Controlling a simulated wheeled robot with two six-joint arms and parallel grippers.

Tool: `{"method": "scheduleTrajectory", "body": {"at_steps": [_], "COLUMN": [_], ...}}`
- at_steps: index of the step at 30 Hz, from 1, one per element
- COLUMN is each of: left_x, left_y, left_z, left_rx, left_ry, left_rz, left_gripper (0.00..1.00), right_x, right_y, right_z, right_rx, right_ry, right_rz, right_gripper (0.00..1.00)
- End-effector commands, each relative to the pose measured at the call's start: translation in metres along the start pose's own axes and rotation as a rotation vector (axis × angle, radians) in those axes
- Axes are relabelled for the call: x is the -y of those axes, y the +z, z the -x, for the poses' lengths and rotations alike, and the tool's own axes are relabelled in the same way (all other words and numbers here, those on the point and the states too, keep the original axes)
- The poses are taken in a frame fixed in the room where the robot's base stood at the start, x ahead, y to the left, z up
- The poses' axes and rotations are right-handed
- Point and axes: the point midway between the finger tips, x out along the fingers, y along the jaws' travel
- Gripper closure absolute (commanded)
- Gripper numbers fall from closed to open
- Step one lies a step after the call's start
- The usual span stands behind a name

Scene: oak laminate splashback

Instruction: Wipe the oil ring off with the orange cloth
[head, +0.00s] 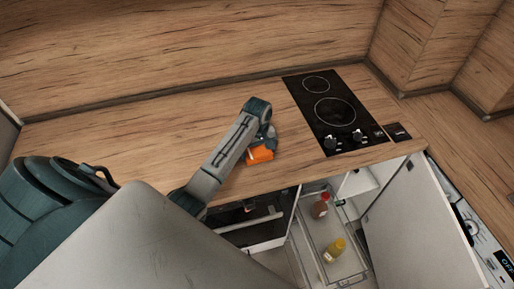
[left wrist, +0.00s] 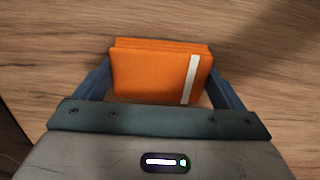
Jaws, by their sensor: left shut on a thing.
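The orange cloth (head: 260,154) is a folded pad with a white stripe near one end. In the left wrist view the cloth (left wrist: 155,74) sits between the two fingers of my left gripper (left wrist: 160,92), which is shut on it. In the head view my left gripper (head: 266,143) is low over the wooden worktop (head: 150,142), left of the hob. I cannot tell whether the cloth touches the wood. No oil ring can be made out in either view; the arm and cloth hide part of the worktop. My right gripper is not in view.
A black two-ring hob (head: 333,112) with knobs lies right of the cloth. Below the worktop, an open drawer (head: 325,235) holds a red-brown bottle (head: 320,206) and a yellow bottle (head: 335,249). A white door (head: 420,225) stands open at right. The worktop's left part is clear.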

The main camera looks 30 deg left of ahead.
Motion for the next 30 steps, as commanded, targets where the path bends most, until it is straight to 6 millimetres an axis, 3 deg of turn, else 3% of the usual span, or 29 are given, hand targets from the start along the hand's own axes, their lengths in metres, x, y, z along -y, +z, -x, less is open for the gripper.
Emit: {"method": "scheduleTrajectory", "body": {"at_steps": [9, 30], "left_x": [0.001, 0.0], "left_y": [0.015, -0.014], "left_z": [-0.001, 0.003], "left_rx": [0.005, 0.003], "left_ry": [-0.002, -0.001], "left_rz": [0.001, 0.0], "left_gripper": [0.28, 0.28], "right_x": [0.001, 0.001], "right_y": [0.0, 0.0], "right_z": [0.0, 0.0], "right_rx": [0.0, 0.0], "right_ry": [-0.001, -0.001], "right_rz": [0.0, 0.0], "right_gripper": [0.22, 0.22]}}
